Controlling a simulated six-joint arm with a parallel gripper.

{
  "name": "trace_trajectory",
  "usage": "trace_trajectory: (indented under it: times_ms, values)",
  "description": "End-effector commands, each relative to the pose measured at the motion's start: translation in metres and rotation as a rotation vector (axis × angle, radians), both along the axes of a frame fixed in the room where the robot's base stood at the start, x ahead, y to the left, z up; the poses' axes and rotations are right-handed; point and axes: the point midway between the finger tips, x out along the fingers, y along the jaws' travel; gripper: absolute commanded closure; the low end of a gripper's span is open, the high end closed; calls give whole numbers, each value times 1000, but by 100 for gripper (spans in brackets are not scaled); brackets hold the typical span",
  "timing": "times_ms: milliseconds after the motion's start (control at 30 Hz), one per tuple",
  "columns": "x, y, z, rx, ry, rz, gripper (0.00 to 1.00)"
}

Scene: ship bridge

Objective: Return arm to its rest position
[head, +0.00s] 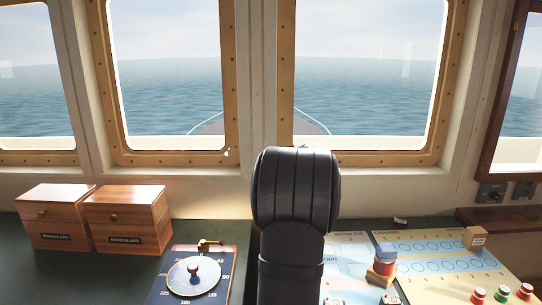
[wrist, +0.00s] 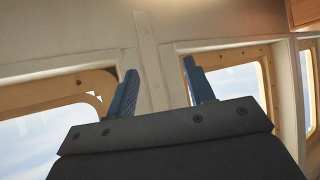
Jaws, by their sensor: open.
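My gripper (wrist: 161,93) shows in the wrist view with its two blue fingers spread apart and nothing between them. It points up toward the wall and the brass-framed windows. In the head view my dark arm stands upright in the middle and hides part of the console; the gripper's fingers do not show there.
Two wooden boxes (head: 62,243) (head: 112,241) stand at the left. A blue dial panel (head: 165,296) lies near the middle.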

Motion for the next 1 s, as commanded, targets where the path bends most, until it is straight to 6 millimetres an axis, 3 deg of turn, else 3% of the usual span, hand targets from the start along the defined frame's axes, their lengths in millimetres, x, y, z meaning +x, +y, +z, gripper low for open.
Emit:
trace_trajectory:
  times_ms: [233,633,833,1000]
  values:
    - [-3,29,0,0,1,43,51]
    - [-3,33,0,0,1,50,51]
    - [-2,25,0,0,1,37,51]
    - [0,-2,0,-1,1,-2,51]
